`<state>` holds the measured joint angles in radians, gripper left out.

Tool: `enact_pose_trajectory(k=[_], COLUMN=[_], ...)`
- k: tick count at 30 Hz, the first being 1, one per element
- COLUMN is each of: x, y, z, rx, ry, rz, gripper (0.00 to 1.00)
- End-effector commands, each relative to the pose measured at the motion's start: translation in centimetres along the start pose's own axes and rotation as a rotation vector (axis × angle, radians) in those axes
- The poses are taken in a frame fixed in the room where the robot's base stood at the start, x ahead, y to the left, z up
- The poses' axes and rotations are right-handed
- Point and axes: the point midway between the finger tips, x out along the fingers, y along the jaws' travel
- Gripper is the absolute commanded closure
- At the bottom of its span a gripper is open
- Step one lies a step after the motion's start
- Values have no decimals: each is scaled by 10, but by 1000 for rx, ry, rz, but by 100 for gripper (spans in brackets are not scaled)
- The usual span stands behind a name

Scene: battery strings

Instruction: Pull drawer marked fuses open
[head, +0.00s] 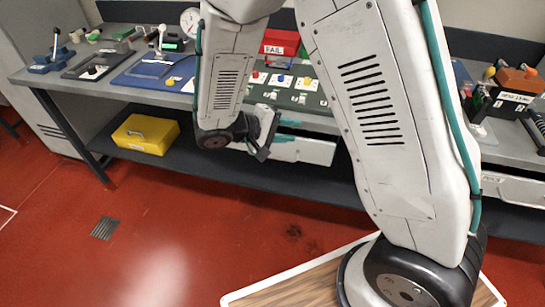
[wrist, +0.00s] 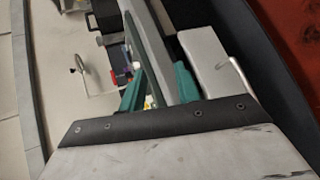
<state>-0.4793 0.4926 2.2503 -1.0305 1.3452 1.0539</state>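A white drawer front (head: 305,150) sits under the middle of the bench; I can read no label on it, and my gripper hides part of it. My gripper (head: 284,131) is in front of this drawer, its teal fingers apart with nothing seen between them. In the wrist view a white front (wrist: 202,55) with a bar handle (wrist: 234,72) shows right of my gripper's fingers (wrist: 158,88); the handle is outside them.
The grey bench top (head: 45,76) carries a blue tray (head: 155,72), a red bin marked FAIL (head: 280,45) and a dark board with coloured buttons. A yellow box (head: 146,134) stands on the lower shelf (head: 200,165). The red floor in front is clear at left.

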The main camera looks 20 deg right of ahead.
Motion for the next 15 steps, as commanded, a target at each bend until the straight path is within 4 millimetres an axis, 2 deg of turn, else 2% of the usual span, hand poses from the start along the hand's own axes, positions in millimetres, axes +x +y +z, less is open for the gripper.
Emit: enact_pose_trajectory(k=[1, 6, 9, 12, 15], x=[0, -3, -4, -5, -4], y=[-24, -92, -126, -152, -166], z=[-12, -46, -57, -64, -67], rx=[-24, -51, -63, -70, -75], ry=[46, 221, 313, 382, 421], rz=[55, 190, 235, 261, 273], gripper=[68, 68, 68, 68, 68])
